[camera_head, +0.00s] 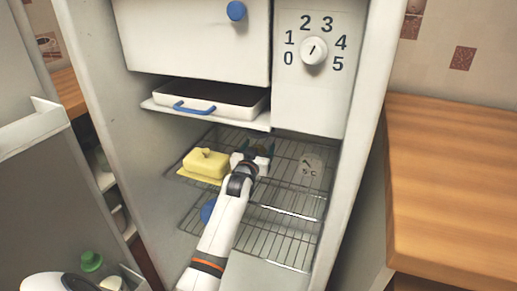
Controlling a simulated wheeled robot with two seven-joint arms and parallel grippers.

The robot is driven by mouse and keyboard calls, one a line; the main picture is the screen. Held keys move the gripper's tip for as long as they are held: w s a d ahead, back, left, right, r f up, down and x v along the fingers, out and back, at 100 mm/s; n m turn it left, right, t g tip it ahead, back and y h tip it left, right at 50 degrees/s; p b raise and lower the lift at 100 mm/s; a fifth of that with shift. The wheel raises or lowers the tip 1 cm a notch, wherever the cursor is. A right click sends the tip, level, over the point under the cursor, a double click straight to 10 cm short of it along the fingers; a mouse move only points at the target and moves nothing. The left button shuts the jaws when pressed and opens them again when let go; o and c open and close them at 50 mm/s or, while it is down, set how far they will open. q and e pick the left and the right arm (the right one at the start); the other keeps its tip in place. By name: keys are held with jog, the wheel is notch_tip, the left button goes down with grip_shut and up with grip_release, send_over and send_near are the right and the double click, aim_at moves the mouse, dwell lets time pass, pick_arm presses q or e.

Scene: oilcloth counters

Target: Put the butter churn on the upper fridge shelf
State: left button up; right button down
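The fridge stands open, and its upper wire shelf (285,190) is in view. My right arm reaches in from the bottom. Its gripper (256,160) is over the upper shelf, seen from behind, so its fingers are mostly hidden. A small dark, partly coloured thing (262,145) shows just beyond the gripper. It may be the butter churn, but I cannot tell, nor whether the gripper holds it. A white arm part of mine shows at the bottom left edge. My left gripper is out of view.
A yellow butter dish (203,166) is left of the gripper. A pale item with dark spots (311,167) is to the right. A blue round thing (207,211) shows lower down. A white tray (208,100) is above. The open door (45,130) is left, a wooden counter (450,180) right.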

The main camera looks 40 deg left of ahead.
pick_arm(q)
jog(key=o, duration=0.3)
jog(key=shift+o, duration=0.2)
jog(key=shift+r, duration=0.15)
pick_arm(e)
jog(key=shift+r, duration=0.1)
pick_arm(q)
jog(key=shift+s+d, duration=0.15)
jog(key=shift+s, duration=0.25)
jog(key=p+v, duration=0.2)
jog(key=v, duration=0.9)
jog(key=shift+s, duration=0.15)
pick_arm(e)
notch_tip(320, 180, down, 8)
jog(key=shift+r+g, duration=0.15)
jog(key=shift+g, duration=0.15)
jog(key=shift+a, duration=0.1)
